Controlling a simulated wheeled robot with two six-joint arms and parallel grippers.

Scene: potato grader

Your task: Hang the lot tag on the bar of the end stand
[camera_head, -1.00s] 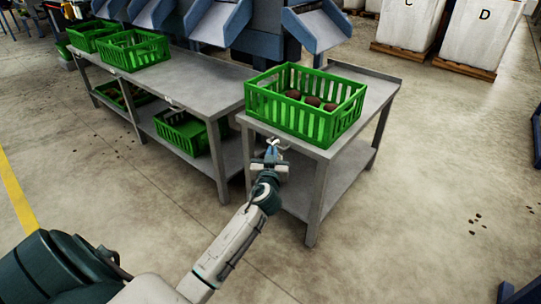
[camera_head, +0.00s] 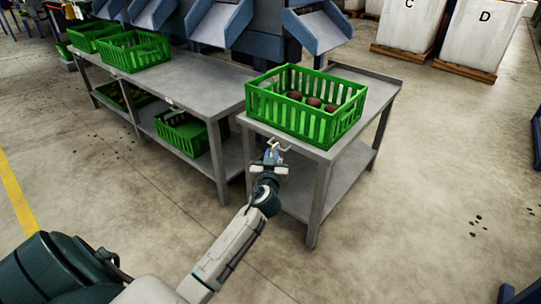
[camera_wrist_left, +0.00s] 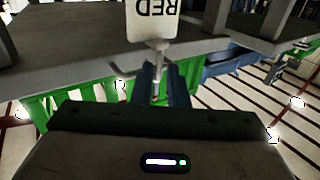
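The lot tag (camera_wrist_left: 153,20) is a white plate with "RED" upside down in the left wrist view. Its thin stem runs down between the two dark blue fingers of my left gripper (camera_wrist_left: 159,82), which look shut on it. In the head view my left gripper (camera_head: 271,156) is just in front of the near left corner of the end stand (camera_head: 345,152), a grey metal table. A pale hook-like piece shows at the fingertips; the plate cannot be made out there. I cannot make out a separate bar on the stand. My right gripper is not in view.
A green crate (camera_head: 290,116) with several potatoes sits on the end stand. A longer grey table (camera_head: 195,82) stands to its left, with green crates on top and on its lower shelf. Open floor (camera_head: 420,200) lies to the right.

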